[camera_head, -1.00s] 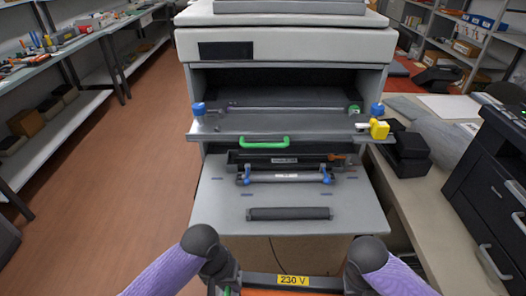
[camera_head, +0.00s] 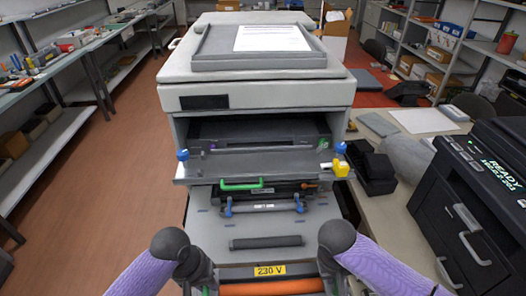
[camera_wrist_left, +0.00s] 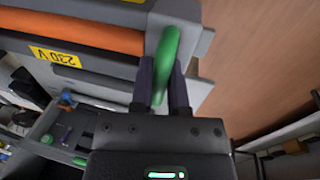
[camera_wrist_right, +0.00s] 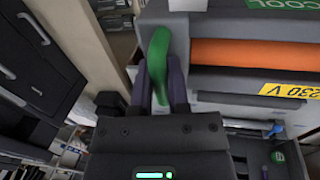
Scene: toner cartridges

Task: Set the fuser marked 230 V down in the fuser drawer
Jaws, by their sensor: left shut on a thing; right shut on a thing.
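The fuser marked 230 V (camera_head: 252,288) is at the bottom edge of the head view, with an orange roller and a yellow label. It is held in front of the printer, its lower part out of frame. My left gripper (camera_wrist_left: 162,85) is shut on the green handle at one end of it, and my right gripper (camera_wrist_right: 158,82) on the green handle at the other end. The pulled-out grey tray (camera_head: 255,166) with blue knobs at both ends and a yellow lever looks like the fuser drawer; its inside is hard to make out.
A side table with a black machine (camera_head: 470,200) stands at right. Open floor (camera_head: 110,190) lies at left.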

